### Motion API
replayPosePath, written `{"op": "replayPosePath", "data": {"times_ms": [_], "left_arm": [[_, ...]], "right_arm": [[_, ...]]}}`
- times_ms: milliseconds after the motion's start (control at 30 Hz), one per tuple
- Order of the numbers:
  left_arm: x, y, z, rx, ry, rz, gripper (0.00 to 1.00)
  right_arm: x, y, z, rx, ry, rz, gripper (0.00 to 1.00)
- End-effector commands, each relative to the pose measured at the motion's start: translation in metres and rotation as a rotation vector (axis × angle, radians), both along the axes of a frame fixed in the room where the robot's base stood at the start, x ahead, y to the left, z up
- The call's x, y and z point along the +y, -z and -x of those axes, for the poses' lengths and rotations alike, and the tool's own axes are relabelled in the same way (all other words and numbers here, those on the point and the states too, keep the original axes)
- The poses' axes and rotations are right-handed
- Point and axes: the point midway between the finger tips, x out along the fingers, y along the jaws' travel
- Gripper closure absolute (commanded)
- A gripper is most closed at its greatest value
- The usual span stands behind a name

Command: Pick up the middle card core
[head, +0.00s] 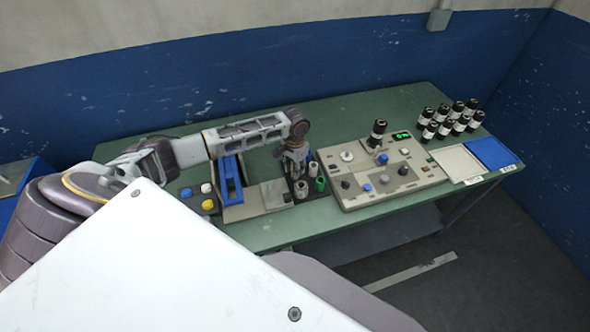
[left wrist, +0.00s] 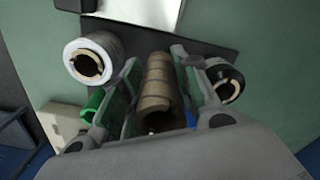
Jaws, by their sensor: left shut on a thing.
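The middle card core (left wrist: 157,95) is a brown tube between the two fingers of my left gripper (left wrist: 158,112), seen end-on and tilted in the left wrist view. The fingers are shut on it, one on each side. In the head view, my left gripper (head: 297,168) is over the dark core tray, which also shows in the left wrist view (left wrist: 140,38). The core is mostly hidden by the gripper in the head view, and I cannot tell whether it is clear of the tray. My right gripper is not in view.
A white-ended core (left wrist: 92,60) and a black-ringed core (left wrist: 226,80) stand close on either side. A green core (head: 320,184) is near too. The control panel (head: 345,193) is right of the tray; a blue-framed unit (head: 230,182) is left.

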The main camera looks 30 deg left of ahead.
Motion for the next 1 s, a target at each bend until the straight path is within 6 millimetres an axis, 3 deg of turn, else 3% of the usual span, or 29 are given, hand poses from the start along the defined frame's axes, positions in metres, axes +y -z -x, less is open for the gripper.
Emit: {"op": "replayPosePath", "data": {"times_ms": [600, 1000], "left_arm": [[-0.001, -0.080, -0.001, -0.001, 0.001, 0.000, 0.87], [0.000, -0.091, 0.000, 0.000, 0.000, 0.001, 0.87]], "right_arm": [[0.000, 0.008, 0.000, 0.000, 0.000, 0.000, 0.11], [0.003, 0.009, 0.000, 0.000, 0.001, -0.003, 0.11]]}}
